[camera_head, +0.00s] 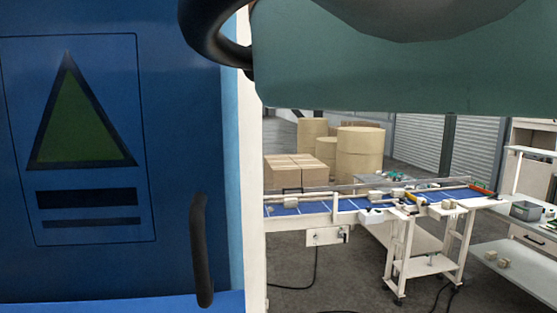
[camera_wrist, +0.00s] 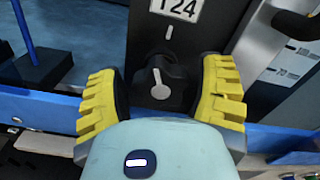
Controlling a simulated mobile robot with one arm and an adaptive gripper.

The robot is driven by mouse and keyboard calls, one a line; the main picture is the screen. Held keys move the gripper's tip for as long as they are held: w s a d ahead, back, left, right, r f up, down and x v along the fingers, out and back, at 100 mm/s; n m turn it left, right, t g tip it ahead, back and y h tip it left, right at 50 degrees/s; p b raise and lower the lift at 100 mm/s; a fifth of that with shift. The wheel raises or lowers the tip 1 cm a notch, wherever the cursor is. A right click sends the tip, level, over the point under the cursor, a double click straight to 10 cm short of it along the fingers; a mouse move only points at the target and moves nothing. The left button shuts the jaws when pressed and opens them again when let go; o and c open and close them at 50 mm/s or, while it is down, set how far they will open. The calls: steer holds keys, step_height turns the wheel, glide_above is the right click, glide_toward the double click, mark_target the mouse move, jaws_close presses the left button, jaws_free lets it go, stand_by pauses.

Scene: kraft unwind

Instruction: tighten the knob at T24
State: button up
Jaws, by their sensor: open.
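The knob (camera_wrist: 158,82) is dark with a light grey pointer on its face. It sits on a dark panel under a white label reading "T 24" (camera_wrist: 176,8), partly cut off at the top of the wrist view. A small light mark (camera_wrist: 169,33) is on the panel between label and knob; the pointer's narrow end points up, slightly left. My gripper (camera_wrist: 163,88) is open, its yellow ribbed fingers on the left and right of the knob. I cannot tell whether they touch it. Neither knob nor gripper is recognisable in the head view.
A blue rail (camera_wrist: 275,138) runs beside the panel. A dark handle (camera_wrist: 296,24) is at upper right. In the head view, a blue panel with a black handle (camera_head: 201,250) fills the left; a conveyor (camera_head: 315,205), cartons (camera_head: 291,171) and brown rolls (camera_head: 359,155) stand beyond.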

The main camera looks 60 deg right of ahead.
steer(key=shift+c, duration=0.2)
steer(key=c, duration=0.9)
steer(key=shift+d+m+p, duration=0.1)
steer(key=shift+m+p, duration=0.2)
steer(key=shift+m, duration=0.4)
steer(key=shift+c, duration=0.2)
steer(key=m, duration=0.3)
steer(key=o, duration=1)
steer(key=v, duration=1.2)
steer(key=shift+s, duration=0.1)
